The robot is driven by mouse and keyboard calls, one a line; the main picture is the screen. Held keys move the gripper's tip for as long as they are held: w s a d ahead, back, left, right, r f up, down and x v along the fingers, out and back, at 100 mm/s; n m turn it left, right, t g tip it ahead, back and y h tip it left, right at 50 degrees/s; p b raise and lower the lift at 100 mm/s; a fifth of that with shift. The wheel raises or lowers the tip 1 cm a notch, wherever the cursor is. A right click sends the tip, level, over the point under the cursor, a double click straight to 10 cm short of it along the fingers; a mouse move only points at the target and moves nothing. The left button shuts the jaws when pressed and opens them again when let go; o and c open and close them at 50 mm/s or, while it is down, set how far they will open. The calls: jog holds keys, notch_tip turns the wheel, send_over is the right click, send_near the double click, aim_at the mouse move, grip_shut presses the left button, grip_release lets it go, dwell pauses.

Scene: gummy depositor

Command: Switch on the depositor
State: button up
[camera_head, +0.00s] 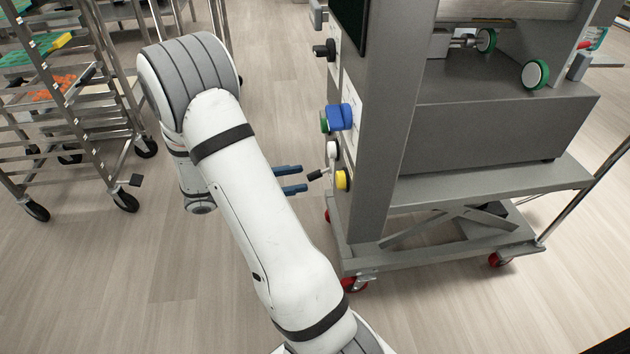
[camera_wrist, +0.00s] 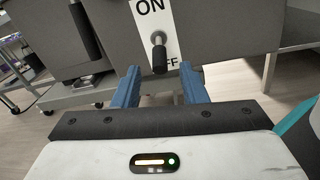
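The depositor (camera_head: 385,130) is a grey machine on a wheeled frame at the right of the head view. Its power switch (camera_wrist: 159,52) is a toggle lever with a black tip, on a white plate (camera_wrist: 146,18) marked ON above and OFF below in the wrist view. The lever sticks out and hangs down toward OFF. The switch also shows in the head view (camera_head: 317,175). My gripper (camera_head: 304,178) is open and empty just short of the lever; in the wrist view its blue fingers (camera_wrist: 159,72) stand apart on either side of the lever. I see no contact.
Near the switch are a blue knob (camera_head: 340,117), a green button (camera_head: 324,123), a white-and-black round control (camera_head: 333,151) and a yellow button (camera_head: 343,180). A black knob (camera_head: 325,48) sits higher. A wheeled tray rack (camera_head: 110,95) stands at the left. The floor between is clear.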

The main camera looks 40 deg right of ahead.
aim_at(315, 179)
jog(key=b+x, duration=0.1)
jog(key=x, duration=0.4)
jog(key=shift+s+d, duration=0.1)
grip_shut()
jog(key=shift+d, duration=0.15)
